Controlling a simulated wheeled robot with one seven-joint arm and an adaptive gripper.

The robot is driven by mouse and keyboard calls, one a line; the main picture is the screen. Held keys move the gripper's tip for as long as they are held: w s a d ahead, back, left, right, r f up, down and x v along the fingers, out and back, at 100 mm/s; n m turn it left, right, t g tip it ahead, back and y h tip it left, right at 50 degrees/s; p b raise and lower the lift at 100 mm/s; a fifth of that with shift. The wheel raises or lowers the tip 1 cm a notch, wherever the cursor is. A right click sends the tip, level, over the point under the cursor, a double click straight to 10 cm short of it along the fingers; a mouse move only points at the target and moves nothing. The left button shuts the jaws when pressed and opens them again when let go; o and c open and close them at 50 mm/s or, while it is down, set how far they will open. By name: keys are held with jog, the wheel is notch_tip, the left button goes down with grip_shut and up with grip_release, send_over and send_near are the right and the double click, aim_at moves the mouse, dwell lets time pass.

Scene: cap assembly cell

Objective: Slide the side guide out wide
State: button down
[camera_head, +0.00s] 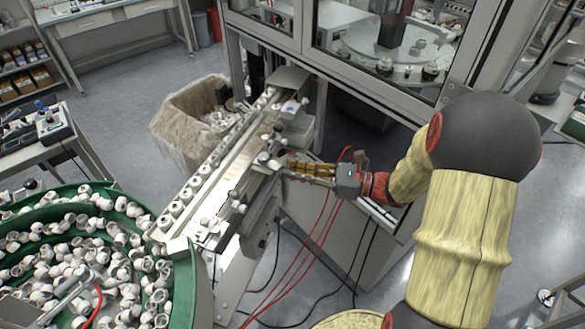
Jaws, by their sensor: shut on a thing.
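The side guide (222,207) runs along the right side of the narrow conveyor track, with clamps and knobs mounted along it. A row of white caps (187,194) stands in the track beside it. My gripper (285,170) reaches in from the right and is shut on a clamp knob (268,160) at the guide's right side, around the middle of the conveyor. The fingertips are small here, and the exact contact is partly hidden. How wide the gap between guide and caps is cannot be told clearly.
A green bowl feeder (187,285) full of white caps stands at the lower left. A lined bin (180,118) stands left behind the conveyor. A glazed machine enclosure (375,70) stands behind my arm. Red and black cables (325,225) hang below my gripper.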

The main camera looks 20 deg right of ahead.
jog(key=c, duration=1.7)
grip_release()
jog(key=v, duration=1.2)
